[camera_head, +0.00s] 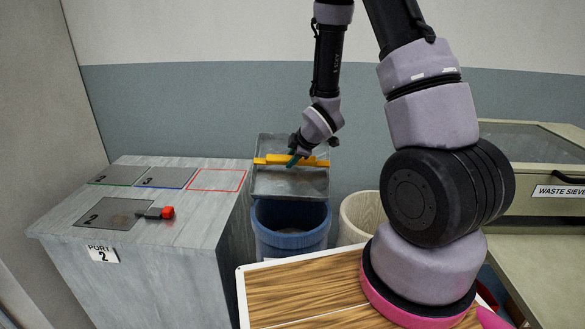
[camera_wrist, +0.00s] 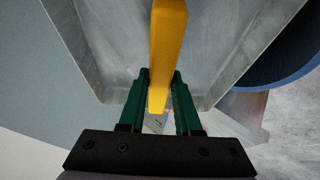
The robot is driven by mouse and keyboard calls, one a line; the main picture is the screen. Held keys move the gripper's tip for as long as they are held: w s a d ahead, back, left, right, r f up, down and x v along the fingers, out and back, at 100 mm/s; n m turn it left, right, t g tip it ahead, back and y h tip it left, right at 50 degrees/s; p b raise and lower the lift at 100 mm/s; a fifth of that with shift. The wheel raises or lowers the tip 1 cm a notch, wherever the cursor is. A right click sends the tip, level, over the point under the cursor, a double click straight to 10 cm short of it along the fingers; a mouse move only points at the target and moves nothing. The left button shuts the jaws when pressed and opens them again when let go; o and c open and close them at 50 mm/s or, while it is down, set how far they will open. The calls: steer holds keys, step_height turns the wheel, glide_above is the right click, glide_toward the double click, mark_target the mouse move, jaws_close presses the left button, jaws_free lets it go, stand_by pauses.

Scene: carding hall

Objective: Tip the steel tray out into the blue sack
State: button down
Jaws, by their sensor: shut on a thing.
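The steel tray (camera_head: 290,183) is a grey metal tray with a yellow bar handle (camera_head: 276,160) across it. It is steeply tilted above the blue sack (camera_head: 290,232), with its lower edge near the sack's mouth. My gripper (camera_head: 300,157) is shut on the yellow handle. In the wrist view the green fingers of my gripper (camera_wrist: 160,100) sit on both sides of the handle (camera_wrist: 167,45), and the tray (camera_wrist: 110,60) spreads behind it. The sack's blue rim (camera_wrist: 285,68) shows at the right there. The inside of the sack is mostly hidden, and I cannot tell what it holds.
A grey cabinet (camera_head: 150,262) labelled PORT 2 stands left, with marked squares and a red-and-black object (camera_head: 160,212) on top. A pale bin (camera_head: 356,214) stands right of the sack. A machine labelled WASTE SIEVE (camera_head: 560,191) is at right. A wood-topped surface (camera_head: 305,290) lies in front.

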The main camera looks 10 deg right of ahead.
steer(key=shift+w+d+r+g, duration=0.1)
steer(key=shift+w+r+g, duration=0.05)
steer(key=shift+r+g, duration=0.4)
steer(key=shift+g, duration=0.45)
steer(key=shift+r+m+g+y, duration=0.3)
steer(key=shift+s+f+g, duration=0.2)
steer(key=shift+s+g, duration=0.05)
steer(key=shift+g, duration=0.25)
steer(key=shift+w+r, duration=0.15)
steer(key=shift+r, duration=0.4)
steer(key=shift+w+r+m+g+y, duration=0.15)
steer(key=shift+m+g+y, duration=0.15)
steer(key=shift+g, duration=0.2)
steer(key=shift+r+g+y, duration=0.3)
steer(key=shift+r+g, duration=0.45)
steer(key=shift+g, duration=0.15)
